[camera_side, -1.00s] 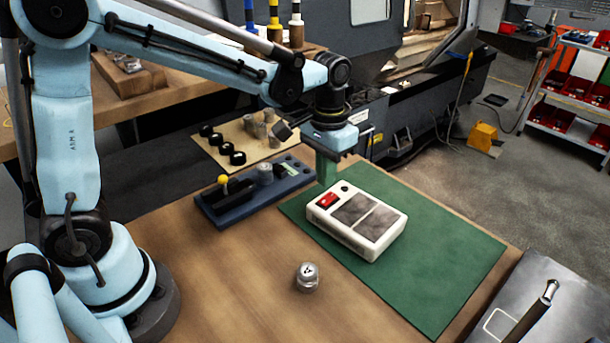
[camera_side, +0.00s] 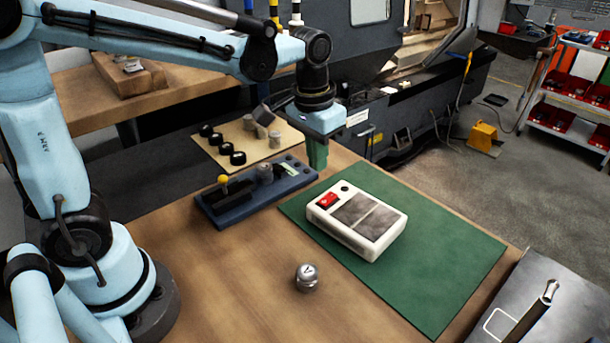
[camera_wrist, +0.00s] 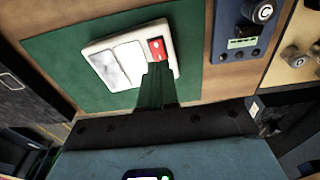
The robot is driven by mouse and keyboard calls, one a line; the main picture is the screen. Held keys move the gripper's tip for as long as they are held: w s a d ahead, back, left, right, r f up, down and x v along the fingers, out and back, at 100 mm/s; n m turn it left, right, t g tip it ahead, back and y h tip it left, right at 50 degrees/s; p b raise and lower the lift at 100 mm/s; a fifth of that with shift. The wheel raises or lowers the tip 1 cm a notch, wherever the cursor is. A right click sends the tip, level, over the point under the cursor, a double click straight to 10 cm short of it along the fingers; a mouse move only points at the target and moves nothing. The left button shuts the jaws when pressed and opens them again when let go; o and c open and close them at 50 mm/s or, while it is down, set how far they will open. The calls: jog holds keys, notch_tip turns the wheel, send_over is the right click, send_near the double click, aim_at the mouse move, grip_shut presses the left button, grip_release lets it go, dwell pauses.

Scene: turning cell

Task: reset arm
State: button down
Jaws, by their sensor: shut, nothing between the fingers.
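My gripper (camera_side: 317,158) is shut and empty. In the side view its green fingers hang above the table, behind the white box (camera_side: 358,220) and to the right of the blue fixture. In the wrist view the fingers (camera_wrist: 157,75) are together and overlap the near edge of the white box (camera_wrist: 128,55), by its red switch (camera_wrist: 157,48). The box lies on the green mat (camera_side: 450,255).
A blue fixture (camera_side: 255,192) with a yellow-knobbed lever stands left of the mat. A metal cylinder part (camera_side: 307,278) stands on the bare wood in front. A tan board (camera_side: 240,140) with several round parts lies behind.

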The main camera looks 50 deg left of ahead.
jog(key=s+a+t, duration=0.3)
jog(key=s+t, duration=0.3)
jog(key=s, duration=0.2)
jog(key=shift+s+a+r, duration=0.15)
jog(key=shift+s+a, duration=0.05)
jog(key=shift+a, duration=0.15)
